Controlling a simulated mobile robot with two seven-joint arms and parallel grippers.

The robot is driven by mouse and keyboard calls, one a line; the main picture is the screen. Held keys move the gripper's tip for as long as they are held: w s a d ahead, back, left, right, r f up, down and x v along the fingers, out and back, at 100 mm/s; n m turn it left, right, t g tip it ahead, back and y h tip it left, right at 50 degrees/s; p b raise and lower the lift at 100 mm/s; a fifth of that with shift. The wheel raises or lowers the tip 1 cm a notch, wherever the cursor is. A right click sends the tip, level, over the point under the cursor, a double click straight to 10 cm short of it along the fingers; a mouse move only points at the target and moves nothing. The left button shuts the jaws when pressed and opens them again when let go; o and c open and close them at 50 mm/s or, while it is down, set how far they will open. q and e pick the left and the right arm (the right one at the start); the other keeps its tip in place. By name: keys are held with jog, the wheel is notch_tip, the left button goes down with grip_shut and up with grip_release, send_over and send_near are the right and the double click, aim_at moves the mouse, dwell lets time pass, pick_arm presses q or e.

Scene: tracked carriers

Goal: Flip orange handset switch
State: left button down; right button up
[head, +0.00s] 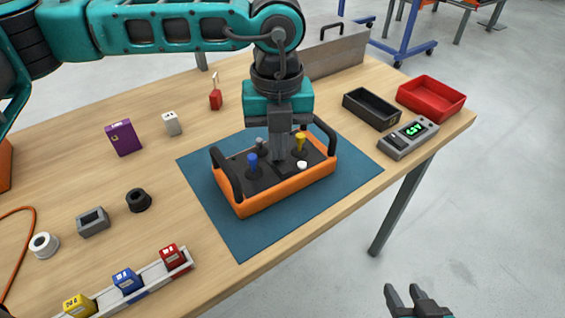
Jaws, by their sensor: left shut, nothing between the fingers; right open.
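The orange handset (290,191) lies on a blue mat (350,172) on the table, with a black top face and a black handle at each end. On its top are a blue lever (252,163), a yellow lever (300,142), a white button (302,165) and a grey knob (262,143). My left gripper (281,158) points straight down over the middle of the top face, shut and empty, between the blue and yellow levers. It hides what is under its tips; I cannot tell whether they touch. My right gripper (419,298) is open, low at the bottom right, away from the table.
A black tray (371,107), a red bin (431,94) and a grey meter (408,139) stand at the right. A purple box (123,138) and small parts are on the left. A rail (150,276) with coloured blocks lies at the front. A metal panel (337,56) stands behind.

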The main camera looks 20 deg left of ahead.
pick_arm(q)
jog(key=shift+f+b, duration=0.45)
jog(key=shift+f, duration=0.1)
jog(key=shift+r, duration=0.15)
jog(key=shift+r+p, duration=1.9)
jog(key=shift+r, duration=1.5)
